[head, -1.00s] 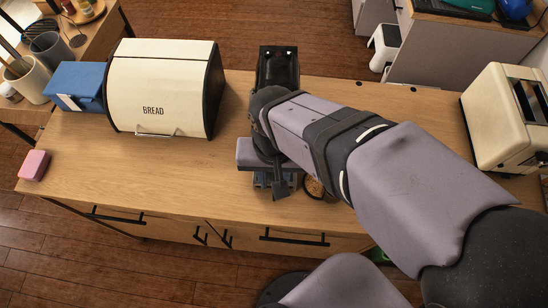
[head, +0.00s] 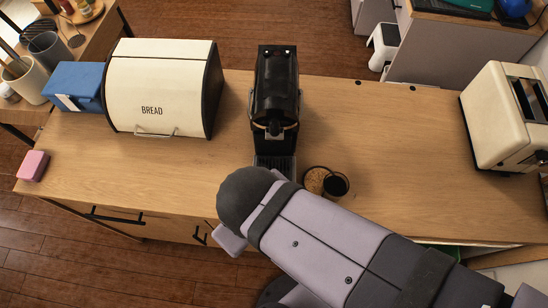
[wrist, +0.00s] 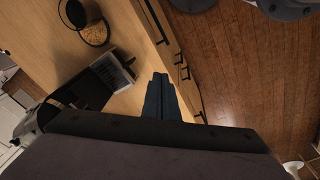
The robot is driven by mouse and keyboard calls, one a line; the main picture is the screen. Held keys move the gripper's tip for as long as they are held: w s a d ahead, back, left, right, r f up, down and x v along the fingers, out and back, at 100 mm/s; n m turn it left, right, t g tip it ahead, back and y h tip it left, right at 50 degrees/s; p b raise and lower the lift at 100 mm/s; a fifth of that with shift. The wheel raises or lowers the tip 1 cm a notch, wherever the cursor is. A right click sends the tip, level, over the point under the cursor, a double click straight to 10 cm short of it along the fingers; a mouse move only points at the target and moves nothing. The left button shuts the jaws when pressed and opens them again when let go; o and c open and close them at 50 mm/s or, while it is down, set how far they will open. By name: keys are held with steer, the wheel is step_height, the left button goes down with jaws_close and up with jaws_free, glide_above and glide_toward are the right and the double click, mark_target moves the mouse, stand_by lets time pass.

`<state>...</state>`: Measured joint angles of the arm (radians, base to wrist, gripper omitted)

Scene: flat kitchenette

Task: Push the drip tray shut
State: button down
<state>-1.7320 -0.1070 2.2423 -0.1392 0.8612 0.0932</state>
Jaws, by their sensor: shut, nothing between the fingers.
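The black coffee machine (head: 276,85) stands upright on the wooden counter. Its dark slatted drip tray (head: 275,164) shows at its foot and extends toward the counter's front edge; my arm partly covers its near end. In the wrist view the drip tray (wrist: 114,70) lies left of my gripper (wrist: 159,76), with a gap of bare counter between them. My gripper's dark blue fingers are together and hold nothing. In the head view my arm hides the fingers. I cannot tell how far the tray sticks out of the machine.
A dark cup (head: 335,185) and a round coaster (head: 315,180) stand just right of the tray. A cream bread box (head: 162,90) stands to the left and a cream toaster (head: 500,120) far right. Drawer handles (head: 118,215) line the front.

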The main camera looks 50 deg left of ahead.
steer(key=f+n, duration=0.1)
steer(key=n, duration=0.7)
steer(key=w+d+f+n, duration=0.1)
steer(key=n, duration=0.8)
steer(key=w+n+t, duration=0.1)
steer(key=n, duration=0.8)
steer(key=shift+w+d+f, duration=0.15)
steer(key=shift+d+f, duration=0.25)
steer(key=shift+f, duration=0.1)
steer(key=w+a+f, duration=0.1)
steer(key=f, duration=0.2)
steer(key=w+a+f, duration=0.1)
steer(key=f, duration=0.2)
steer(key=w+a+f, duration=0.1)
steer(key=f, duration=0.2)
steer(key=shift+w+a+f, duration=0.15)
steer(key=shift+w+a, duration=0.05)
steer(key=shift+a, duration=0.2)
steer(key=shift+w+a+f+p, duration=0.1)
steer(key=shift+w+a+p, duration=0.3)
steer(key=shift+a, duration=0.15)
steer(key=shift+w, duration=0.1)
